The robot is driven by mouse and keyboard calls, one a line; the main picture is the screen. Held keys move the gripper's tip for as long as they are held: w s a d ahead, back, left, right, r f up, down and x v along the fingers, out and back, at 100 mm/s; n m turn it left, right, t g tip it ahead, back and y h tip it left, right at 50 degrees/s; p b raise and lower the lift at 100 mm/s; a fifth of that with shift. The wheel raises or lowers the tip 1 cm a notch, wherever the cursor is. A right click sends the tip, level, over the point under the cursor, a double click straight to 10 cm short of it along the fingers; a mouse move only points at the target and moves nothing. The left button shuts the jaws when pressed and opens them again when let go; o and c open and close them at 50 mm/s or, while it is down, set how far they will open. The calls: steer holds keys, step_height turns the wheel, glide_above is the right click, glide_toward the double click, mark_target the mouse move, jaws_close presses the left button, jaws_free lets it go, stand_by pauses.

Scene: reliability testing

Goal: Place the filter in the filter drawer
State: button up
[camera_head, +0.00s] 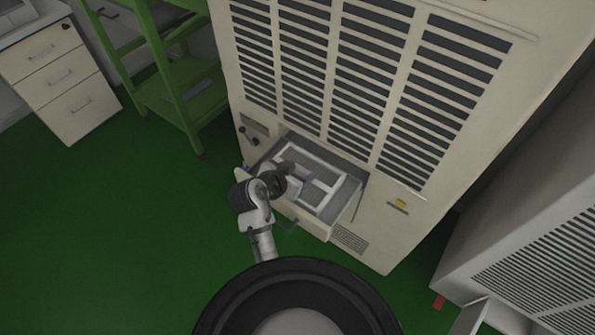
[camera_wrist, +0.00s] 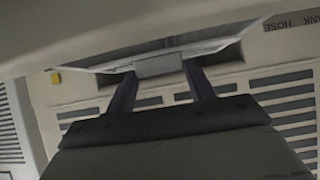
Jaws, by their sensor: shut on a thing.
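The filter (camera_head: 342,184) is a pale rectangular frame with crossbars. In the head view it is at the open filter drawer (camera_head: 312,229), low on the large beige cabinet. It looks roughly flat within the drawer's outline; I cannot tell whether it rests on the drawer floor. My gripper (camera_head: 306,181) reaches over the drawer front. In the wrist view my gripper (camera_wrist: 158,75) has its two dark fingers on a small grey block (camera_wrist: 159,64) at the edge of the pale filter (camera_wrist: 218,46). Most of the filter is out of the wrist view.
The beige cabinet (camera_head: 400,225) with dark vents rises behind the drawer. A green rack (camera_head: 178,100) and a white drawer unit (camera_head: 62,85) stand at the left. A grey vented unit (camera_head: 530,220) stands at the right. The green floor (camera_head: 110,230) is clear at the left.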

steer(key=shift+f, duration=0.2)
steer(key=shift+f, duration=0.2)
steer(key=o, duration=1.4)
steer(key=shift+r, duration=0.35)
steer(key=b+v, duration=0.1)
steer(key=v, duration=1)
steer(key=shift+s+a+r, duration=0.1)
steer(key=shift+s+a, duration=0.15)
steer(key=shift+s, duration=0.1)
